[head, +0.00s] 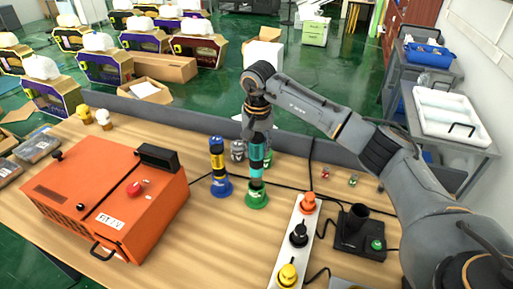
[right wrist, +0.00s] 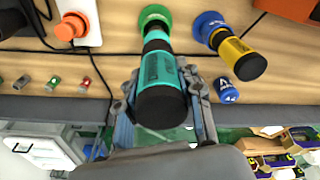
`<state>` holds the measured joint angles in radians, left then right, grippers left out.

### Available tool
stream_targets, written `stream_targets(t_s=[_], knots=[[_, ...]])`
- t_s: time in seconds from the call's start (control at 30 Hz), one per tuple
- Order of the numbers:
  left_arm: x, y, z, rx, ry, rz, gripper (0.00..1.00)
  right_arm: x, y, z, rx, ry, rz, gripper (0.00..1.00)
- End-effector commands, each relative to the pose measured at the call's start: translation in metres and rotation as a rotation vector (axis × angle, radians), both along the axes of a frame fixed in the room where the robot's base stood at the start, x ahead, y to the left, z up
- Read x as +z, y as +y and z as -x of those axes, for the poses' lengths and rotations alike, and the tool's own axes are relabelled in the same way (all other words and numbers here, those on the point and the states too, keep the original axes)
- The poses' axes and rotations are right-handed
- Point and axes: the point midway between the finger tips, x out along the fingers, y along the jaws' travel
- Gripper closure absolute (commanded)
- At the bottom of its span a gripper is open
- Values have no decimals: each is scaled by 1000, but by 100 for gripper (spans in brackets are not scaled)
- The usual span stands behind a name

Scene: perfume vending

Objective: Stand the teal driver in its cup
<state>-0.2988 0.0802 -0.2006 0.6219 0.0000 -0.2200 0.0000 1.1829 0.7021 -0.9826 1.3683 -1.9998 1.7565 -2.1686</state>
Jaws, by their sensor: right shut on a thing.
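The teal driver (head: 256,157) is upright in my right gripper (head: 255,150), its dark shaft end pointing down. The gripper is shut on its handle; in the right wrist view the fingers (right wrist: 165,100) flank the teal and black handle (right wrist: 160,82). The green cup (head: 257,196) stands on the table directly under the driver, and its rim also shows behind the driver in the right wrist view (right wrist: 153,14). The driver's lower end meets the cup's mouth; how deep it sits is hidden. My left gripper is not in view.
An orange machine (head: 110,200) fills the left of the table. A white strip with coloured knobs (head: 297,240) and a black stand (head: 358,232) are at right. Dark cables cross the table.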

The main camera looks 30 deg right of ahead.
Motion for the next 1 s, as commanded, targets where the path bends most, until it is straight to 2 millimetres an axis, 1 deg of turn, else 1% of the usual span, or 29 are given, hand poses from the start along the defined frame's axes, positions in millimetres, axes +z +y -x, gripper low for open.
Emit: stream_targets(t_s=[0.47,1.0], knots=[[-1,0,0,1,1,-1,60,0,0,0,0,-2,0,100],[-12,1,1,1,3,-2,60,-16,0,0,0,-1,0,100]])
